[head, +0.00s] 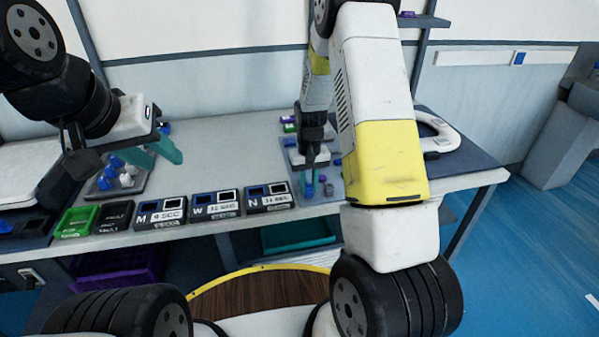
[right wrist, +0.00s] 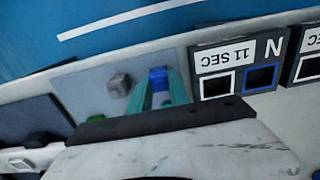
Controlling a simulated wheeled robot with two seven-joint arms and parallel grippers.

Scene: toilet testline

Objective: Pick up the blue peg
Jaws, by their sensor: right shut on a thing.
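My right gripper (head: 309,187) points down over a grey tray (head: 331,198) at the middle of the table. In the right wrist view its teal fingers (right wrist: 160,93) are shut on a blue peg (right wrist: 159,76), whose top shows between the tips. Whether the peg is clear of the tray I cannot tell. A grey peg (right wrist: 118,85) stands beside the fingers; it also shows in the head view (head: 329,189). My left gripper (head: 160,157) is open, its teal fingers apart, near the left tray (head: 104,187) with several blue and white pegs (head: 123,172).
Dark label blocks marked M (head: 160,213), W (head: 215,206) and N (head: 269,198) line the table's front edge, with a green bin (head: 76,222) at left. A white ring-shaped object (head: 440,135) lies at right. The table's middle, between the trays, is clear.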

